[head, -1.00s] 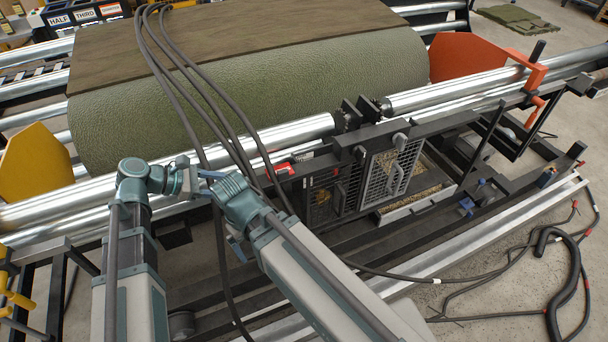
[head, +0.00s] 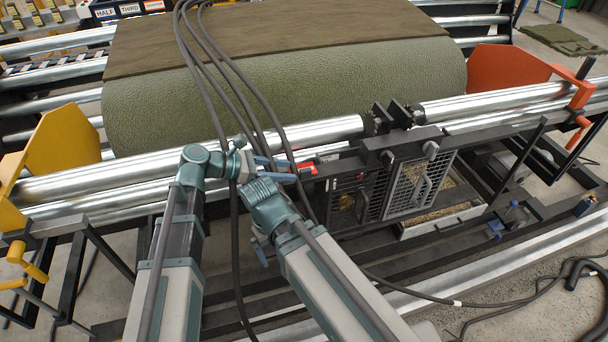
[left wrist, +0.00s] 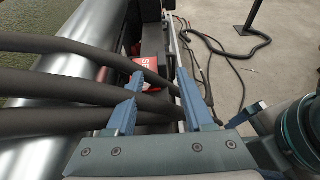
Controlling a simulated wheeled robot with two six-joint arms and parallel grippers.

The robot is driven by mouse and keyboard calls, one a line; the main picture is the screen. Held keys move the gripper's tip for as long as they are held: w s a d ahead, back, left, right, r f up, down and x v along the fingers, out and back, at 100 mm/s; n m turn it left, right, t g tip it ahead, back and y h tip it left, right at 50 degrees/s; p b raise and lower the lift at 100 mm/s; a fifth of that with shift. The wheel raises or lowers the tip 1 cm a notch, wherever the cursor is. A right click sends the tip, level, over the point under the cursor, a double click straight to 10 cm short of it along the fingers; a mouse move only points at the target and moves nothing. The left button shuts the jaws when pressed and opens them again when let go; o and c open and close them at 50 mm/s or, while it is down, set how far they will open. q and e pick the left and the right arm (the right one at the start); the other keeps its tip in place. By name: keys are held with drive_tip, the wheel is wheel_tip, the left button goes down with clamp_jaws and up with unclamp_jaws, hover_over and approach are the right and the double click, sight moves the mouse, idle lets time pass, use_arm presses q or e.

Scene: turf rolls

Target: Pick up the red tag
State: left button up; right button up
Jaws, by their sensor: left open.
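The red tag (head: 306,168) shows in the head view beside the dark frame, just right of my left gripper (head: 284,168). In the left wrist view the red tag (left wrist: 143,67) has white lettering and lies beyond the fingertips, nearer the left finger. A dark cable crosses in front of it and hides part of it. My left gripper (left wrist: 160,78) is open with nothing seen held; cables run across and behind its fingers. My right arm stands close beside it in the head view; its fingers are not clear.
Several dark cables (head: 222,95) hang over the turf roll (head: 290,90) and down past my left gripper. Steel rollers (head: 110,178) run behind. A dark mesh guard (head: 408,185) stands to the right. Yellow (head: 65,140) and orange (head: 505,68) end plates flank the roll.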

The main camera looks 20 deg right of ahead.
sight(301, 171)
use_arm(q)
drive_tip(key=shift+b+x, duration=1.05)
drive_tip(key=shift+x, duration=1.65)
drive_tip(key=shift+s+a, duration=0.1)
drive_tip(key=shift+s, duration=0.05)
clamp_jaws()
